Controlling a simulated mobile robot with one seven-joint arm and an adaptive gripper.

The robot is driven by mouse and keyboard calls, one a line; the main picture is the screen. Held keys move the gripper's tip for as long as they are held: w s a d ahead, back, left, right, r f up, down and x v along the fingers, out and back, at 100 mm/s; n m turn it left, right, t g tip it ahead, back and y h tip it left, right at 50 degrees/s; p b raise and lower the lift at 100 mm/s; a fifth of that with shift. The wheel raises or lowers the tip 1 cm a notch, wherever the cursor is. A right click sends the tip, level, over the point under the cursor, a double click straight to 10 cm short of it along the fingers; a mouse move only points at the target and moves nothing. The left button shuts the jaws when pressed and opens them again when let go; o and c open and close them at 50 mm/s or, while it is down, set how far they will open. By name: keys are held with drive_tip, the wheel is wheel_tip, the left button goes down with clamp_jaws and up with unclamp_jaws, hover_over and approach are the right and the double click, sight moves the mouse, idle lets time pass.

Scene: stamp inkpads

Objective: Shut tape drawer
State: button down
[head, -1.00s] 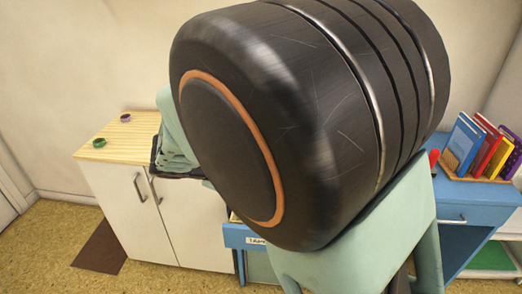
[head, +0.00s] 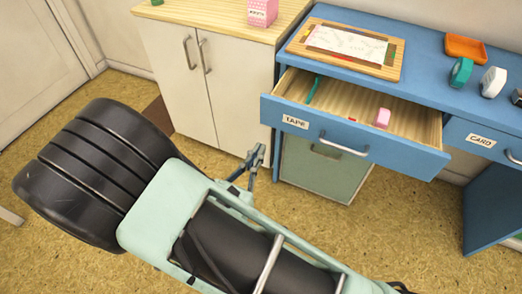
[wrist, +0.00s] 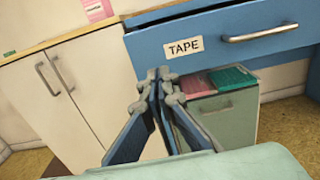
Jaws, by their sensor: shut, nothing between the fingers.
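The blue tape drawer (head: 350,145) is pulled out from the blue desk, with a "TAPE" label and a silver bar handle (head: 343,145). Inside it lie a teal pen-like item (head: 313,90) and a pink block (head: 383,118). My gripper (head: 256,153) is shut and empty, in front of and to the left of the drawer, below the label. In the wrist view, my gripper (wrist: 166,74) shows its fingertips together near the drawer's lower left corner. The drawer front (wrist: 225,45) fills the upper right there. I cannot tell whether the fingertips touch it.
A white cabinet (head: 190,85) with a wooden top stands left of the desk. Below the drawer is a greenish bin (head: 320,170) with pink and teal contents in the wrist view. The card drawer (head: 480,140) is to the right. Open floor lies in front.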

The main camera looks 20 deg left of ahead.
sight(280, 116)
drive_tip(key=w, duration=0.3)
drive_tip(key=w+b, duration=0.1)
drive_tip(key=w, duration=0.3)
drive_tip(key=w+d+b, duration=0.1)
drive_tip(key=w, duration=0.3)
drive_tip(key=shift+w, duration=0.2)
drive_tip(key=w, duration=0.5)
drive_tip(key=w+d, duration=0.1)
drive_tip(key=w, duration=1)
drive_tip(key=shift+w+d+p, duration=0.15)
drive_tip(key=shift+w+p, duration=0.2)
drive_tip(key=shift+w, duration=0.25)
drive_tip(key=shift+r, duration=0.15)
